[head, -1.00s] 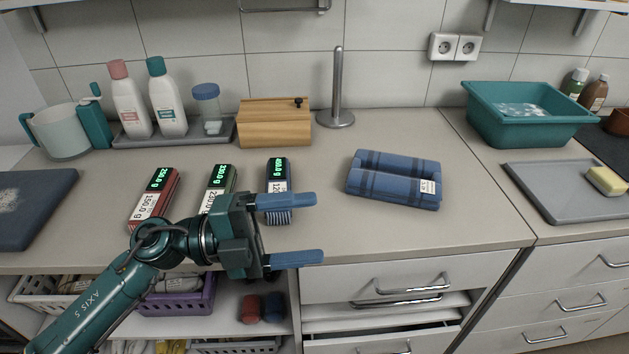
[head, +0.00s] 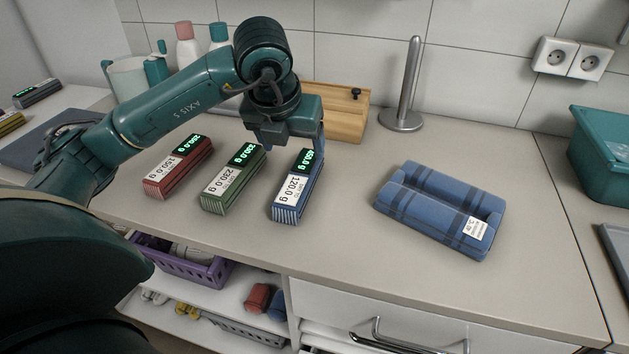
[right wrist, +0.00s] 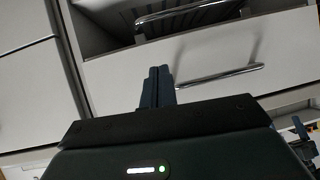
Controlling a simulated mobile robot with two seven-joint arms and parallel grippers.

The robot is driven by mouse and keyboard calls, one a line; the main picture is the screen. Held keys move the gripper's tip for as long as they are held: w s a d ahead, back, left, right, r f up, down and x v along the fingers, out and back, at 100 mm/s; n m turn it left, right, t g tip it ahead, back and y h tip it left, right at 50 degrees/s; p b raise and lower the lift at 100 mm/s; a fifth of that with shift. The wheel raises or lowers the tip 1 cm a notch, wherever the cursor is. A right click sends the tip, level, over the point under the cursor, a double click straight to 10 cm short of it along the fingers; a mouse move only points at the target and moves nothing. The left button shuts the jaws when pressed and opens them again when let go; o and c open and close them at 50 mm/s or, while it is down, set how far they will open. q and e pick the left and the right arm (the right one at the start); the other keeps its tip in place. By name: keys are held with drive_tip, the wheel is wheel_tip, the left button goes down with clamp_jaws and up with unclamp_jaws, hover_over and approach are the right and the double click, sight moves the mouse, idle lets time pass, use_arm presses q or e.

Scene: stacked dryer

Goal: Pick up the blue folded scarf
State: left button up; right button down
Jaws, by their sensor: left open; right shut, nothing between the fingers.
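The blue folded scarf (head: 428,216) lies on the countertop right of centre in the head view, with darker stripes and a white label at its near right end. My left gripper (head: 290,143) hangs over the counter to the left of the scarf, at the far end of a blue block with a display. It is open and clear of the scarf; its fingertips are partly hidden. My right gripper (right wrist: 157,88) shows only in the right wrist view. It is shut and empty, in front of pale drawer fronts.
Red (head: 178,167), green (head: 233,180) and blue (head: 295,187) blocks with displays stand left of the scarf. A wooden box (head: 340,110) and a metal upright holder (head: 405,90) stand behind. A teal basin (head: 600,150) is at the right. Counter around the scarf is clear.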

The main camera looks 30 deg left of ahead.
sight(299, 176)
use_arm(q)
drive_tip(key=x, duration=0.4)
drive_tip(key=p+x, duration=0.1)
drive_tip(key=x, duration=0.7)
drive_tip(key=shift+s+a, duration=0.1)
drive_tip(key=shift+s, duration=0.2)
drive_tip(key=shift+c, duration=0.2)
drive_tip(key=c, duration=1.5)
drive_tip(key=shift+c, duration=0.2)
